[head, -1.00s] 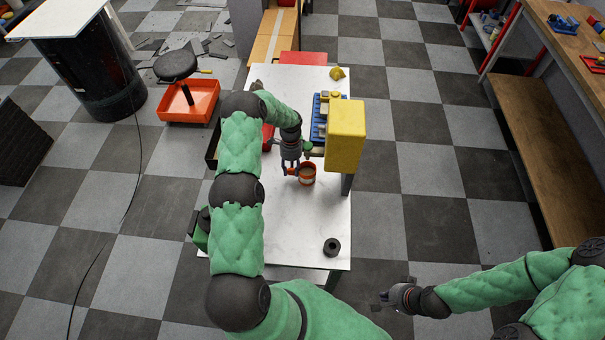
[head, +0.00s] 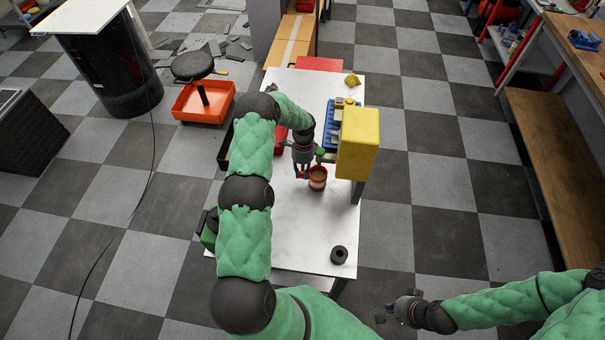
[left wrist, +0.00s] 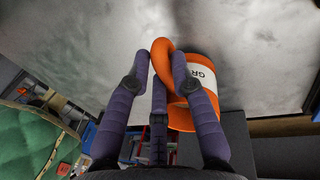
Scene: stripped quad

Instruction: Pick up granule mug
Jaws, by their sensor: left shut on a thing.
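The granule mug (head: 318,178) is orange with a white label band and stands on the white table (head: 290,235). In the left wrist view the mug (left wrist: 200,88) shows its orange handle and part of a label reading "GR". My left gripper (head: 302,172) is at the mug's left side. In the left wrist view its fingers (left wrist: 160,75) are around the mug's handle and shut on it. Whether the mug's base touches the table is hard to tell. My right gripper (head: 388,312) is away from the table at the lower right, small and empty; its fingers look spread.
A yellow box (head: 357,143) on a post stands right of the mug. A blue tray (head: 335,122) with parts lies behind it. A dark ring-shaped piece (head: 339,255) sits at the table's near right. The table's front middle is clear.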

